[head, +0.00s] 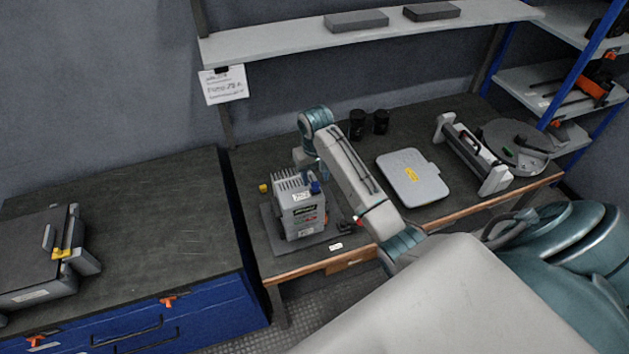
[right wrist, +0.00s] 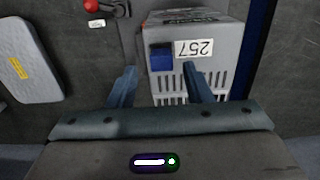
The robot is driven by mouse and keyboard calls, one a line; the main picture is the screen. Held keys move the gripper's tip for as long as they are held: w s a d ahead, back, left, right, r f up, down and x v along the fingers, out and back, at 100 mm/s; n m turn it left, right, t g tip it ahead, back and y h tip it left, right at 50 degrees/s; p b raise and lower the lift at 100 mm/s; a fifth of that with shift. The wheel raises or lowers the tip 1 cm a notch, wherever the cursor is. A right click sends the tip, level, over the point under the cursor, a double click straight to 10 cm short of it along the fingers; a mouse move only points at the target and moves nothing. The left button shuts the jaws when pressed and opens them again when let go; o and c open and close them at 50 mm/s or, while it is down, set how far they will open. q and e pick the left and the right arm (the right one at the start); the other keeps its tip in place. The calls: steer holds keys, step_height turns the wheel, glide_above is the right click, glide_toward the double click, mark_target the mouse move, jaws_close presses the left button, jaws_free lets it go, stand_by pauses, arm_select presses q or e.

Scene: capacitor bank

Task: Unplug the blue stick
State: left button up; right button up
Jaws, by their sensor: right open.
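The blue stick (head: 315,187) shows as a short blue block on the top right of the grey capacitor bank (head: 298,211), which stands on a flat plate on the wooden-edged bench. In the right wrist view the blue stick (right wrist: 161,59) sits beside a white label reading 257. My right gripper (head: 310,172) is over the top of the bank, partly hidden by its own wrist. In the right wrist view its two fingers (right wrist: 159,70) are apart, with the blue stick ahead between their tips and no visible grip on it. My left gripper is out of view.
A grey flat case (head: 412,177) and two black cups (head: 369,124) are on the bench to the right. A small yellow object (head: 263,188) lies left of the bank. A red-knobbed lever (right wrist: 98,6) is beside it. A shelf (head: 300,45) hangs above.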

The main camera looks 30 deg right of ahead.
mark_target(315, 187)
steer(key=shift+f, duration=0.8)
steer(key=shift+s+f, duration=0.1)
steer(key=shift+f, duration=0.1)
steer(key=shift+s+a, duration=0.35)
steer(key=shift+f, duration=0.1)
steer(key=shift+w+f, duration=0.1)
steer(key=shift+f, duration=0.05)
steer(key=shift+w+d+f, duration=0.15)
steer(key=shift+d, duration=0.1)
steer(key=shift+a, duration=0.1)
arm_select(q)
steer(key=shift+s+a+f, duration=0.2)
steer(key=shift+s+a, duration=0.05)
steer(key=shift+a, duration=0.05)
arm_select(e)
steer(key=shift+r, duration=0.2)
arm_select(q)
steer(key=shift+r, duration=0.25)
arm_select(e)
steer(key=shift+f, duration=0.1)
